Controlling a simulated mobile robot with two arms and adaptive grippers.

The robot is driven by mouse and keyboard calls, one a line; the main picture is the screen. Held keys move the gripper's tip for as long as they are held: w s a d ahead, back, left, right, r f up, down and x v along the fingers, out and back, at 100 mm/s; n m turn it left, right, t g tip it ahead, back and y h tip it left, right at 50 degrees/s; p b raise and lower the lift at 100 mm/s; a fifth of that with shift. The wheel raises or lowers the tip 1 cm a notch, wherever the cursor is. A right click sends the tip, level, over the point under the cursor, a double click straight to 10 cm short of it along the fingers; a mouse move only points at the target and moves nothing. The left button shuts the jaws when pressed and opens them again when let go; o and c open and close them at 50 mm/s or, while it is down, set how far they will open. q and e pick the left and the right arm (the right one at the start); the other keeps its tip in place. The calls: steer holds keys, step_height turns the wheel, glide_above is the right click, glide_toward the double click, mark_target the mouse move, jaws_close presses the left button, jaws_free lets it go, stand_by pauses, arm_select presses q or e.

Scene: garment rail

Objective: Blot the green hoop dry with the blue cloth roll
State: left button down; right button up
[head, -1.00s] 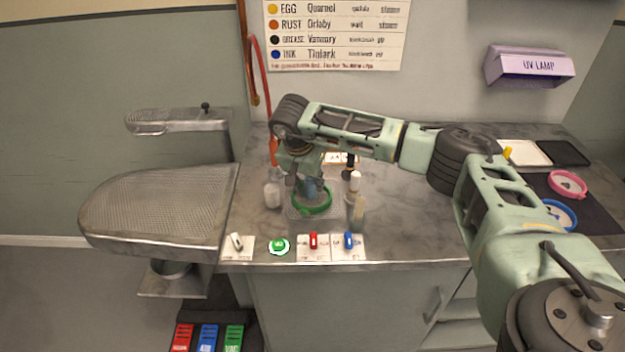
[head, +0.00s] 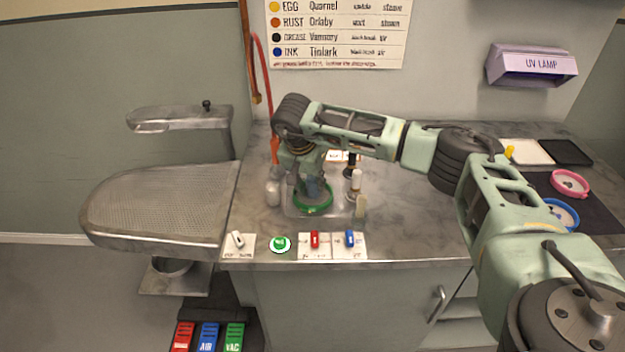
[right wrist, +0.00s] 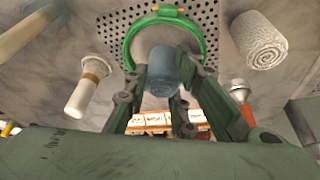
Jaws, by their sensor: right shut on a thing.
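The green hoop (head: 313,208) lies on a perforated metal tray near the middle of the counter. It also shows in the right wrist view (right wrist: 206,48), as a ring with a small clasp at its top. My right gripper (head: 309,190) points down over the hoop. In the right wrist view it is shut on the blue cloth roll (right wrist: 170,68). The roll is inside the hoop's outline, at or just above its inner surface; I cannot tell whether it touches. My left gripper is not in view.
A white roll (right wrist: 259,40) and a white-headed tool (right wrist: 88,88) stand beside the tray. Switches, including a red one (head: 314,240), line the counter's front edge. A perforated board (head: 165,205) is at left. A pink hoop (head: 569,184) lies at right.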

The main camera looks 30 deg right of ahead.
steer(key=shift+f, duration=0.45)
stand_by(1.0)
steer(key=shift+r, duration=0.1)
steer(key=shift+r+p, duration=0.55)
steer(key=shift+r, duration=0.4)
steer(key=shift+r+p, duration=1.6)
steer(key=shift+r, duration=0.95)
steer(key=shift+f, duration=0.2)
steer(key=shift+f+b, duration=1.85)
steer(key=shift+f, duration=0.95)
steer(key=shift+f+b, duration=0.35)
steer(key=shift+f, duration=0.2)
steer(key=shift+r, duration=0.1)
